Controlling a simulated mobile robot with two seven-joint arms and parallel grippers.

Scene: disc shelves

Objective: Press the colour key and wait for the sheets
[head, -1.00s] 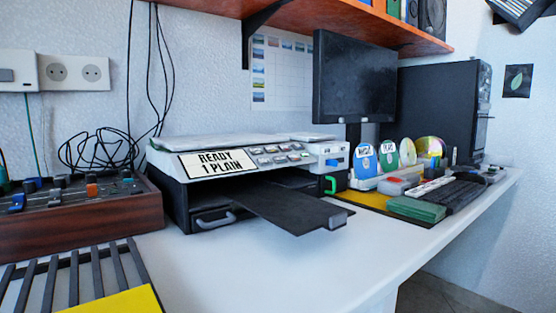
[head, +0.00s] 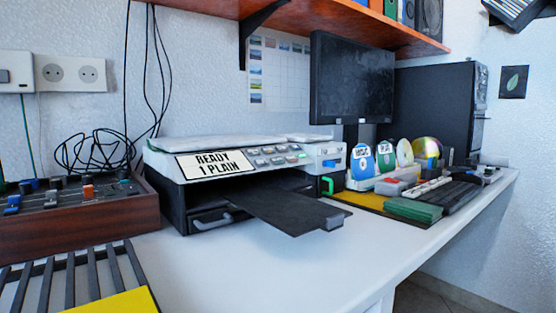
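A white and black printer (head: 225,170) stands on the white desk. Its label (head: 215,164) reads "READY 1 PLAIN". A control panel (head: 277,157) with several small keys sits right of the label; one key at its right looks green, but which is the colour key is too small to tell. The black output tray (head: 290,212) sticks out in front, with no sheets on it. Neither of my grippers is in view.
A mixer with wooden sides (head: 75,228) and a slatted rack (head: 60,275) with a yellow sheet (head: 118,302) are at left. Discs (head: 363,162), a keyboard (head: 447,197) and a green box (head: 413,211) are at right. The desk front (head: 250,270) is clear.

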